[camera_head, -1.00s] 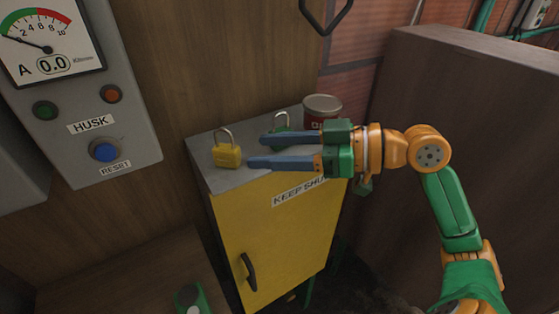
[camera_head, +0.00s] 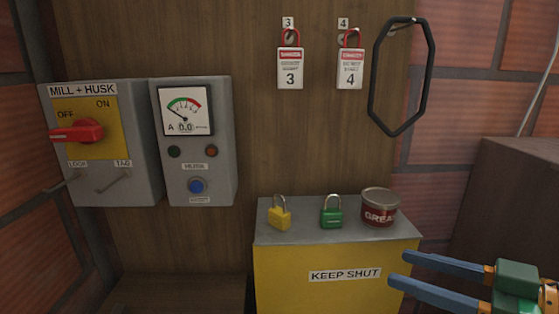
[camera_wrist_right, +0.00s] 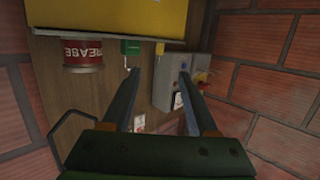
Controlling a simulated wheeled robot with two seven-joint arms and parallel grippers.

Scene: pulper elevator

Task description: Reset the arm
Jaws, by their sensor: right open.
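My right gripper (camera_head: 399,268) comes in from the lower right of the head view. Its two blue fingers are apart with nothing between them, in front of the right side of the yellow cabinet (camera_head: 300,293). In the right wrist view the open fingers (camera_wrist_right: 160,73) point toward the cabinet and wall, which look upside down. A yellow padlock (camera_head: 280,218) and a green padlock (camera_head: 331,217) stand on the cabinet's grey top, clear of the gripper. My left gripper is out of view.
A grease can (camera_head: 379,207) stands on the cabinet top at right. On the wall are a red-handled MILL + HUSK switch (camera_head: 80,132), a meter box (camera_head: 222,150), tags 3 (camera_head: 290,70) and 4 (camera_head: 351,70), and a black hanging loop (camera_head: 371,95). A brown box (camera_head: 510,200) stands at right.

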